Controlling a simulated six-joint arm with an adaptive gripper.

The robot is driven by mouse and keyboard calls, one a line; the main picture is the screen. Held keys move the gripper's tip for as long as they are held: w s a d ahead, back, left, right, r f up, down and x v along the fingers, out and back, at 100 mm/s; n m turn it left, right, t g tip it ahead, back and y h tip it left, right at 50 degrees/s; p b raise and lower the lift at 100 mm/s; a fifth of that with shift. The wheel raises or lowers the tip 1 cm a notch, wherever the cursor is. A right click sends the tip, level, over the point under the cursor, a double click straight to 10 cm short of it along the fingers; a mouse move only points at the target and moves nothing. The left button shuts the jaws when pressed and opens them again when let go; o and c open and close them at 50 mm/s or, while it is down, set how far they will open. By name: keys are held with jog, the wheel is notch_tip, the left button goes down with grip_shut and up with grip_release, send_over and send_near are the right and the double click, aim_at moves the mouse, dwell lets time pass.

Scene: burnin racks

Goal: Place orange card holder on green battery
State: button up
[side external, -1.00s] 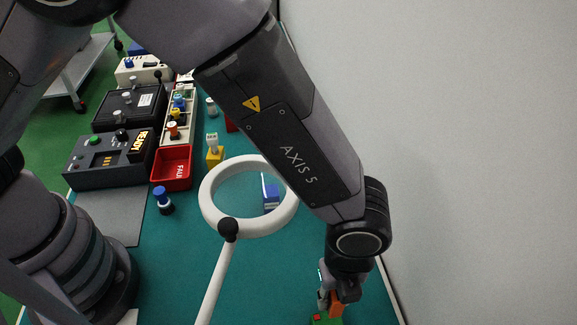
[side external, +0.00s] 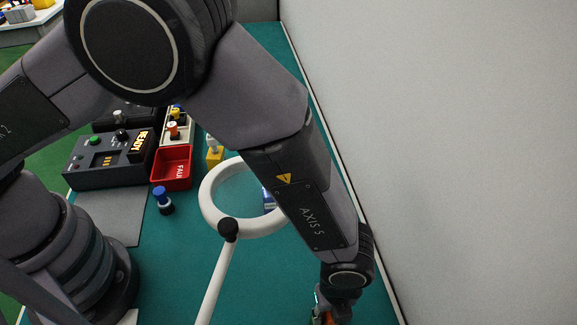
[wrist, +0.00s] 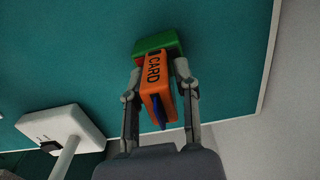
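In the wrist view, the orange card holder (wrist: 158,82), marked CARD, stands between the fingers of my gripper (wrist: 160,66), which look closed on its sides. A dark blue piece sticks out of its near end. The green battery (wrist: 160,43) shows just beyond the holder, partly hidden by it; I cannot tell whether the two touch. In the side external view, my gripper (side external: 330,303) is at the bottom edge. Only a little orange of the holder (side external: 328,318) shows there, and the picture's edge cuts off the rest.
A blue item (side external: 268,201) lies behind the ring. A red bin (side external: 172,168) and a dark READY unit (side external: 105,160) are at left. A pale wall (side external: 430,150) bounds the right.

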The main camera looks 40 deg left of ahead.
jog(key=shift+o, duration=1.1)
jog(key=shift+r, duration=0.15)
notch_tip(320, 180, up, 12)
jog(key=shift+w+r, duration=0.1)
jog(key=w+a+r+n+t+h, duration=0.1)
jog(key=w+a+r+n, duration=0.2)
jog(key=a+r+n, duration=0.6)
jog(key=w+a+r+n+t, duration=0.1)
jog(key=w+a+r+n, duration=0.3)
jog(key=a+r, duration=0.9)
jog(key=s+a+r+n+t, duration=0.1)
jog(key=s+a+n, duration=0.6)
jog(key=a, duration=0.2)
jog(key=s+a+n+t+y, duration=0.1)
jog(key=s+a+n+t, duration=0.1)
jog(key=s+a+n, duration=0.5)
jog(key=a, duration=0.2)
jog(key=shift+s+a+r+t, duration=0.15)
jog(key=shift+a+r+t, duration=0.15)
jog(key=shift+r, duration=0.05)
